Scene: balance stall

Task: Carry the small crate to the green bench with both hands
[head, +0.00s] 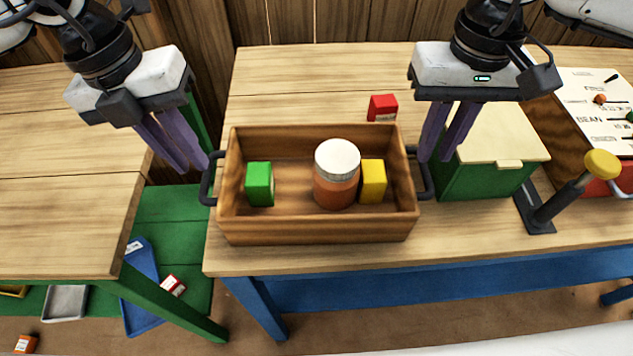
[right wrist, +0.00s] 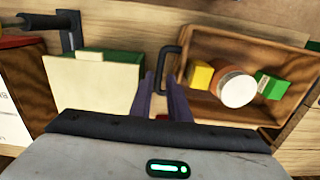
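The small wooden crate (head: 315,230) sits level on the blue-framed bench (head: 300,268), near its front edge. It holds a green box (head: 260,184), a jar with a white lid (head: 337,178) and a yellow box (head: 373,181). The green bench (head: 70,225), wooden-topped with green legs, is at the left. My left gripper (head: 193,168) is open just above and beside the crate's left dark handle (head: 207,185). My right gripper (head: 434,160) is open at the right handle (head: 427,182); in the right wrist view this handle (right wrist: 163,68) shows between the fingers.
A red box (head: 382,107) stands behind the crate. A green box with a pale lid (head: 480,178), a yellow-knobbed lever (head: 570,195) and a labelled board (head: 597,110) are at the right. The green bench's visible top is clear. A gap separates the benches.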

